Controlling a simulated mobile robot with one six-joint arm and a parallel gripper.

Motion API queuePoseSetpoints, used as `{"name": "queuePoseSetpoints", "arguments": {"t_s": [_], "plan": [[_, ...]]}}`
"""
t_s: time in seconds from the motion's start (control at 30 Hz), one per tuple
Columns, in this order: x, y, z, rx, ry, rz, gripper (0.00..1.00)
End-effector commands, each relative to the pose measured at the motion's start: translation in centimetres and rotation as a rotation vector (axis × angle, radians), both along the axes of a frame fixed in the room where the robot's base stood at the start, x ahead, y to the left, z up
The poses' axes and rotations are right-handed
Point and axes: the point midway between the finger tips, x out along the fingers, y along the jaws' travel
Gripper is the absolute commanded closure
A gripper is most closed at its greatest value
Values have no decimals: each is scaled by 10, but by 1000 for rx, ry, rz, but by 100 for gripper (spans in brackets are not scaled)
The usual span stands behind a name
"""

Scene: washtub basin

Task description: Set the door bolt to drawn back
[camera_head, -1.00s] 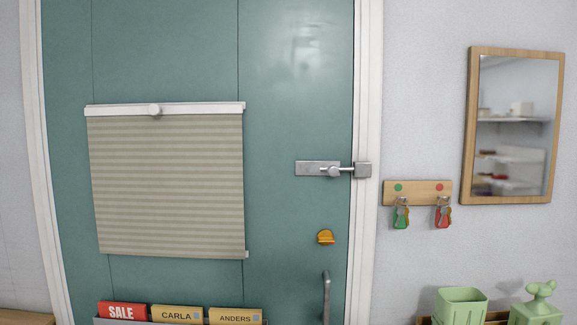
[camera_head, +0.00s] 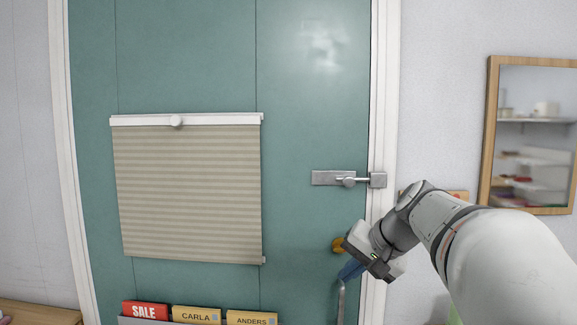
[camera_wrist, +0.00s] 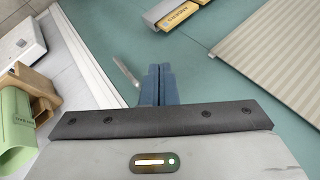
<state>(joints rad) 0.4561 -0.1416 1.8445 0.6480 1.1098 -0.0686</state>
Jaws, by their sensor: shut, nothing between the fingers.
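The door bolt (camera_head: 346,181) is a grey metal plate with a round knob and a thin rod, high on the right side of the teal door (camera_head: 300,80). Its rod reaches across the door edge to the keeper block (camera_head: 377,180) on the white frame. My gripper (camera_head: 350,270) is below the bolt, close to the door handle, with its blue fingers pointing down. In the wrist view the fingers (camera_wrist: 158,80) are together with nothing between them. The bolt does not show in the wrist view.
The door handle (camera_head: 341,300) is beside my fingers; it also shows in the wrist view (camera_wrist: 125,72). My arm partly hides an orange knob-like piece (camera_head: 338,244) and the key rack (camera_head: 459,195). A pleated blind (camera_head: 188,190) hangs left of the bolt. A mirror (camera_head: 486,140) hangs right.

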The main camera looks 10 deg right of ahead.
Motion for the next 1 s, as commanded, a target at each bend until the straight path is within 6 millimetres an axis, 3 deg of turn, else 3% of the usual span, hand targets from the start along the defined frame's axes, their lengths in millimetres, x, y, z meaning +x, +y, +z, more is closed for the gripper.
{"name": "queuePoseSetpoints", "arguments": {"t_s": [0.03,0.2,0.3,0.4,0.57,0.87,1.0], "plan": [[21,-31,39,62,-62,-59,100],[57,-111,134,226,-268,-164,100],[63,-145,172,277,-361,-191,100],[63,-165,195,305,-421,-201,100],[62,-175,207,318,-455,-204,100],[63,-174,207,318,-453,-204,100],[73,-169,204,319,-451,-202,100]]}}
